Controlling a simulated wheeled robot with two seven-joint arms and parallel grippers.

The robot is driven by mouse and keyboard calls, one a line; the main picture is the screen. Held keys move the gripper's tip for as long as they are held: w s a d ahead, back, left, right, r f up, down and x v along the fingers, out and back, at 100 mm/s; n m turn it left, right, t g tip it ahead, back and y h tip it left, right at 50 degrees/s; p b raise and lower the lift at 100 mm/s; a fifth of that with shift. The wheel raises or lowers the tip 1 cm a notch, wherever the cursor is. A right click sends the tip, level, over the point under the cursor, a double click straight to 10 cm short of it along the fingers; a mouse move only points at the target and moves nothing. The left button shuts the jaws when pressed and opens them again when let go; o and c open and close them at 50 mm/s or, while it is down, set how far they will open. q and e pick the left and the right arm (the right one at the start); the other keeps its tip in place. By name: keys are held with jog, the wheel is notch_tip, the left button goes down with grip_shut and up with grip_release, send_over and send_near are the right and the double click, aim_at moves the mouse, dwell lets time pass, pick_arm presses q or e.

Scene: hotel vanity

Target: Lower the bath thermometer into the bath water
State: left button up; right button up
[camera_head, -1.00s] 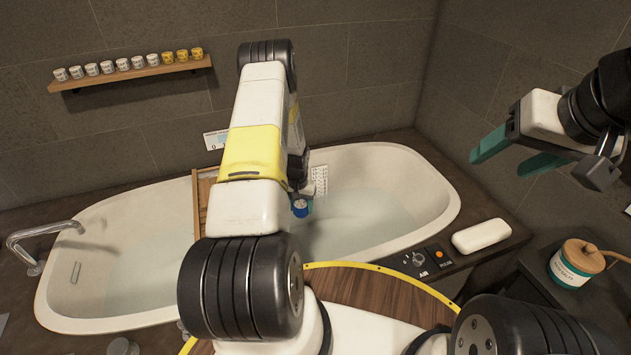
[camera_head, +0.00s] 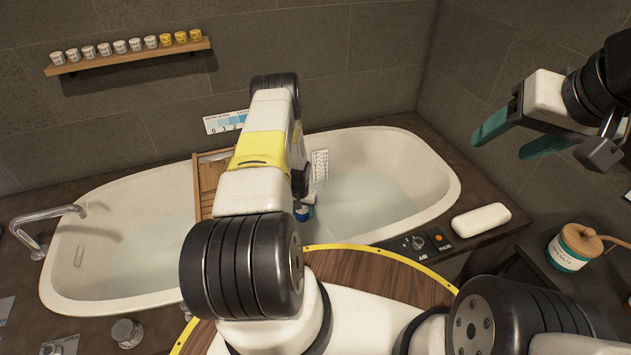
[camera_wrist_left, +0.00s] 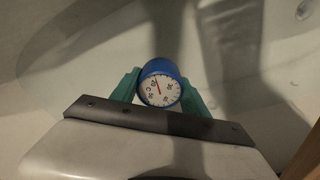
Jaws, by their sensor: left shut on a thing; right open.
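The bath thermometer (camera_wrist_left: 160,84) has a blue rim and a white dial with a red needle. In the left wrist view it sits between the two green fingers of my left gripper (camera_wrist_left: 163,90), which is shut on it. In the head view the blue thermometer (camera_head: 304,213) shows just beside my left arm, over the white bathtub (camera_head: 435,165). Most of my left gripper is hidden there by the arm. The bath water (camera_head: 360,205) lies pale and clear below; I cannot tell whether the thermometer touches it. My right gripper (camera_head: 505,140) is open and empty, high at the right.
A wooden bath tray (camera_head: 207,190) crosses the tub left of my left arm. A faucet (camera_head: 42,225) stands at the left rim. White soap (camera_head: 481,220), a control panel (camera_head: 425,242) and a bath-salts jar (camera_head: 572,247) are at right. A cup shelf (camera_head: 130,57) hangs on the wall.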

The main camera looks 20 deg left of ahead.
aim_at(302, 221)
pick_arm(q)
notch_tip(302, 221, down, 13)
dwell(0.8)
jog(key=o, duration=1.5)
jog(key=shift+r, duration=0.15)
jog(key=shift+s+r, duration=0.25)
jog(key=shift+r, duration=1.65)
jog(key=shift+s+r, duration=0.2)
jog(key=shift+r, duration=1.65)
